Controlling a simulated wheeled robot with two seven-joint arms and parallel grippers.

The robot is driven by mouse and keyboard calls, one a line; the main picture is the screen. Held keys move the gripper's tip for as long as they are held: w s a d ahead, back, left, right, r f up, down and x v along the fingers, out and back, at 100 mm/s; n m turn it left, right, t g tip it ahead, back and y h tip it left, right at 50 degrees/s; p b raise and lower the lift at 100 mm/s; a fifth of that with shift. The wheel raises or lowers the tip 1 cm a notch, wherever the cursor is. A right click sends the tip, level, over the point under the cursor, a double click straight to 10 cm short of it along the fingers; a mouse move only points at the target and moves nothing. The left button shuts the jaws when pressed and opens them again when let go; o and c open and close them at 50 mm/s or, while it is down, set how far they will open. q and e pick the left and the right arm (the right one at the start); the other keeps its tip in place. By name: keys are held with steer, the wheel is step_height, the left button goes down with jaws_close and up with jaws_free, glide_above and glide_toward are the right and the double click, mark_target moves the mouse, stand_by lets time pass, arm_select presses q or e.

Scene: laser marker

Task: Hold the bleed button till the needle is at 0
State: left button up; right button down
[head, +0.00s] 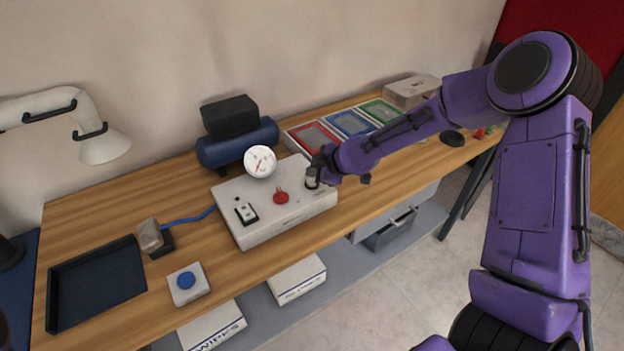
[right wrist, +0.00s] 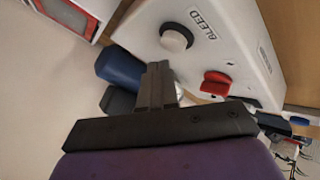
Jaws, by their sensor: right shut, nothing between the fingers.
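A white control box (head: 262,222) stands on the wooden bench. In the right wrist view, its pale round bleed button (right wrist: 175,38) sits in a dark ring beside the BLEED label. My right gripper (head: 318,170) is at the box's right end, and its shut, empty fingers (right wrist: 157,76) point toward the button. The fingertips look close to the button, but I cannot tell whether they touch it. The round white gauge (head: 260,161) stands at the box's back edge. Its red needle is off vertical, and its numbers are too small to read. My left gripper is not in view.
A red knob (head: 281,196) and a black rocker switch (head: 246,213) are also on the box. A blue tank (head: 238,144) stands behind it. Red, blue and green trays lie at the back right. A blue-button box (head: 188,284) and a dark tray (head: 97,284) are front left.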

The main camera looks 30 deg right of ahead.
mark_target(314, 183)
step_height(314, 183, up, 5)
steer(key=p, duration=0.5)
steer(key=shift+r, duration=0.15)
